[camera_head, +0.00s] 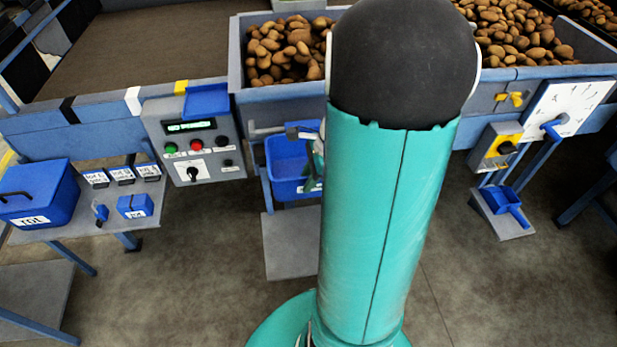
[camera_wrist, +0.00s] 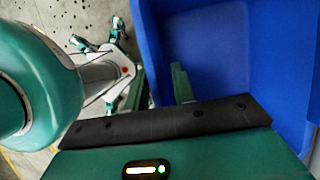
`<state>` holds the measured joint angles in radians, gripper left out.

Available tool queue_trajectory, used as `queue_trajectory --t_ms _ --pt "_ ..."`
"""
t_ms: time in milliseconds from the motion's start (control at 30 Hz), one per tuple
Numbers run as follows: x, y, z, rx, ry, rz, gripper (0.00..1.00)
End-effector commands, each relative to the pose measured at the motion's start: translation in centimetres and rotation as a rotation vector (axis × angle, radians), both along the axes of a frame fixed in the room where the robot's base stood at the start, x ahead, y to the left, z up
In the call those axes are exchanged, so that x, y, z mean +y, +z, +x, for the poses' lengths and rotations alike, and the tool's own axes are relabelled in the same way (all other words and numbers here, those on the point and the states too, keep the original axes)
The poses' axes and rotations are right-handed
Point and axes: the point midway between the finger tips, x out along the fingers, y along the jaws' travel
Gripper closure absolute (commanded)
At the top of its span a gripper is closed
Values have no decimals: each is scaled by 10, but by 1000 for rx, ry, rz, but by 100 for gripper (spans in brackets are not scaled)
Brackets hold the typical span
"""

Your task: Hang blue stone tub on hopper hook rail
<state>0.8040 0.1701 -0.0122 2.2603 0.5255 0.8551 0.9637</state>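The blue stone tub (camera_head: 285,165) is in front of the hopper in the head view, its right side hidden behind my arm. In the wrist view the tub (camera_wrist: 225,50) fills the right half, with its open inside facing the camera. My gripper (camera_wrist: 163,88) is at the tub's left wall, with a teal finger on each side, and looks shut on it. In the head view only a small part of my gripper (camera_head: 317,160) shows beside the tub. A grey rail piece (camera_head: 265,130) shows at the tub's upper left; whether the tub touches it I cannot tell.
The hopper (camera_head: 290,91) holds potatoes. A control box (camera_head: 195,160) stands left of the tub, and a side table with a lidded blue box (camera_head: 38,192) is farther left. A grey plate (camera_head: 290,245) lies below the tub. A blue scoop (camera_head: 503,198) is at the right.

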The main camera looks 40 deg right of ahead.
Motion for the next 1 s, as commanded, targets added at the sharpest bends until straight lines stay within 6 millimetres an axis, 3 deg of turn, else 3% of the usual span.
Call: queue_trajectory --t_ms 300,467,1000 --pt "0 0 -1 1 -1 1 70" --pt "-4 12 -4 -1 -2 -2 70" --pt "-37 113 -28 -2 -1 -2 70"
